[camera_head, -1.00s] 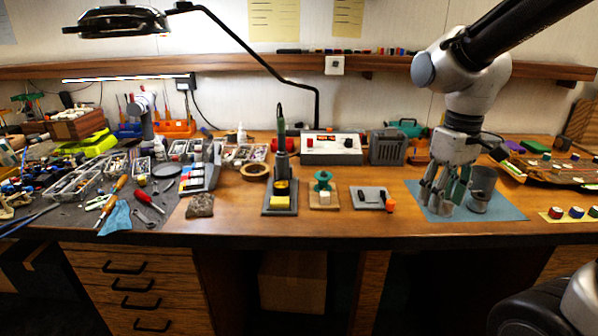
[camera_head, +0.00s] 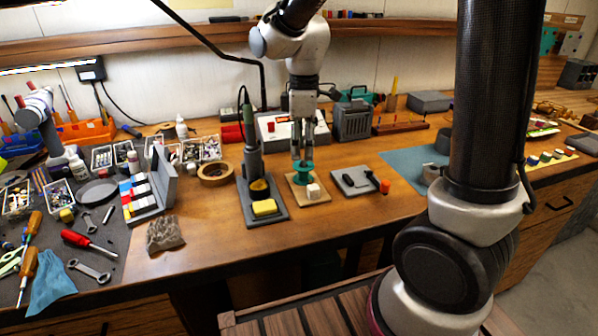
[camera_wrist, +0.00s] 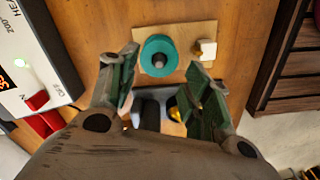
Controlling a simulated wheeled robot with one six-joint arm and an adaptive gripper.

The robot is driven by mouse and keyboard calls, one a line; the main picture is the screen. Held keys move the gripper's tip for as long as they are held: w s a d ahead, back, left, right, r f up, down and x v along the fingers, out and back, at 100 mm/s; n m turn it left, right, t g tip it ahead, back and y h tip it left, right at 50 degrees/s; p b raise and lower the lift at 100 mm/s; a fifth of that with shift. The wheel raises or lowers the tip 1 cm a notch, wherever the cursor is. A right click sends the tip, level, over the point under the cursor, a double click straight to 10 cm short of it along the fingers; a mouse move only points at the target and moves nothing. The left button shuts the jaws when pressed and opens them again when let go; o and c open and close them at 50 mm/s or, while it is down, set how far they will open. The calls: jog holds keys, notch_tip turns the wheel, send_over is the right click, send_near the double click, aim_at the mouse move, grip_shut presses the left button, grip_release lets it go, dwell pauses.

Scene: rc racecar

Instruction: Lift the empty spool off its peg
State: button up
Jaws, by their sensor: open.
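The teal spool (camera_head: 302,176) sits on its peg on a small wooden base (camera_head: 297,194). The wrist view shows the spool (camera_wrist: 148,45) from above, with the dark peg at its centre and the base (camera_wrist: 187,31) under it. My gripper (camera_head: 302,157) is open and points down just above the spool. In the wrist view my gripper (camera_wrist: 162,58) has one finger on each side of the spool, and no contact can be made out. The fingertips partly cover the spool in the head view.
A white cube (camera_head: 313,191) sits on the same base beside the spool. A soldering stand (camera_head: 262,192) is close on the left, and a grey plate (camera_head: 350,181) with an orange-ended tool is on the right. A red-and-white device (camera_head: 275,125) stands behind.

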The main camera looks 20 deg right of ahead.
aim_at(304, 169)
notch_tip(304, 169, down, 8)
jog(key=shift+d+r, duration=0.1)
jog(key=shift+r, duration=0.1)
jog(key=c, duration=0.5)
